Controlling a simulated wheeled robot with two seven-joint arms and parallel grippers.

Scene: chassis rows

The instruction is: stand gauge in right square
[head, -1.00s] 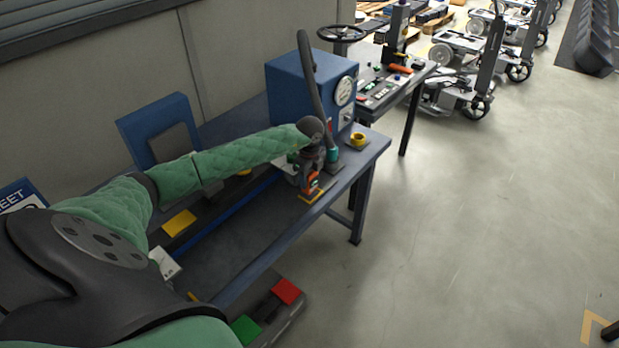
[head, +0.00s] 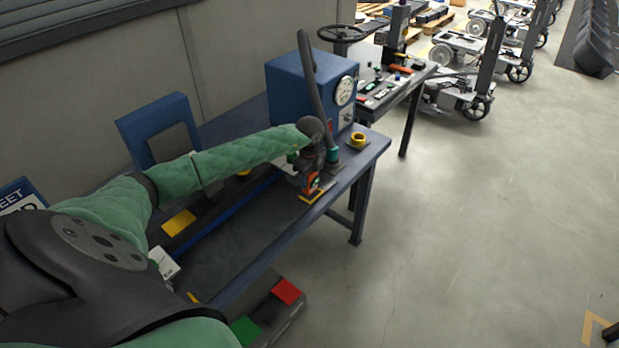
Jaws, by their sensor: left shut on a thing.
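My left arm reaches in from the left across the blue workbench. My left gripper (head: 313,178) is at the bench's right part, near its front edge, pointing down. It is shut on the gauge (head: 312,185), a small orange and dark thing that is mostly hidden by the fingers. The gauge is at a yellow-edged square (head: 311,197) on the bench top. I cannot tell whether its base touches the bench. My right gripper is not in view.
A blue box with a dial (head: 318,90) stands behind the gripper. A yellow ring (head: 358,140) sits to the right. A yellow pad (head: 179,222) lies on the left of the workbench (head: 235,245). Red (head: 286,290) and green (head: 246,330) pads are low in front. Open floor lies right.

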